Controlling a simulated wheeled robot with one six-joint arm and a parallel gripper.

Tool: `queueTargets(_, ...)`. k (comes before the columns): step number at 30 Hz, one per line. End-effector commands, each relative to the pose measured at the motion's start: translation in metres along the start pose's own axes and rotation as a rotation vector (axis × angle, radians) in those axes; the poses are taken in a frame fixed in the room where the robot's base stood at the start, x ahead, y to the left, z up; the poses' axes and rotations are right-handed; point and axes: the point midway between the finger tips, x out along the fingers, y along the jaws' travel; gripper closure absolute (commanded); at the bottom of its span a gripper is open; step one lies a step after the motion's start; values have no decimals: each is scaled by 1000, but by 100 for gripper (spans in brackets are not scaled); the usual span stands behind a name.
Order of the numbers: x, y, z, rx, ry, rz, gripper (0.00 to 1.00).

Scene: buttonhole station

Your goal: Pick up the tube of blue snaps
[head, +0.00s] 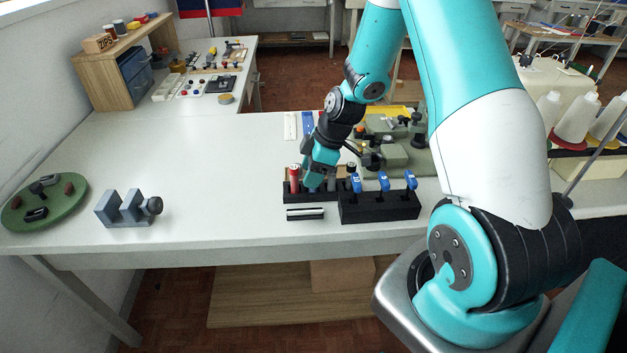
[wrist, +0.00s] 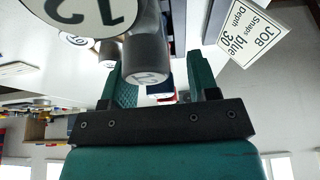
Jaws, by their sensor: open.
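My gripper (head: 314,180) is over the left part of a black rack (head: 288,197) on the white table, pointing down. In the wrist view its two teal fingers (wrist: 163,84) are apart. A grey cylinder with a numbered round end (wrist: 148,75) shows at the fingers, closer to the left one; I cannot tell whether it touches. A red-topped tube (head: 294,178) stands in the rack just left of my gripper. I cannot clearly make out the tube of blue snaps; my gripper hides part of the rack. A job card (wrist: 254,33) reads "Snaps: blue" and "Depth: 30".
A second black rack (head: 380,209) with blue-handled tools (head: 383,182) stands close at the right. A grey-green machine (head: 395,150) is behind. A grey block fixture (head: 128,207) and a green round tray (head: 45,216) sit at the left. The table between is clear.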

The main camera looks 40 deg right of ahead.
Motion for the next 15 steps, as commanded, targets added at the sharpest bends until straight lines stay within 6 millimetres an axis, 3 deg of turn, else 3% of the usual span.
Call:
queueTargets(9, 8, 0, 0, 0, 0, 1, 45)
queueTargets(11, 8, 0, 0, 0, 0, 0, 57)
queueTargets(15, 8, 0, 0, 0, 0, 0, 89)
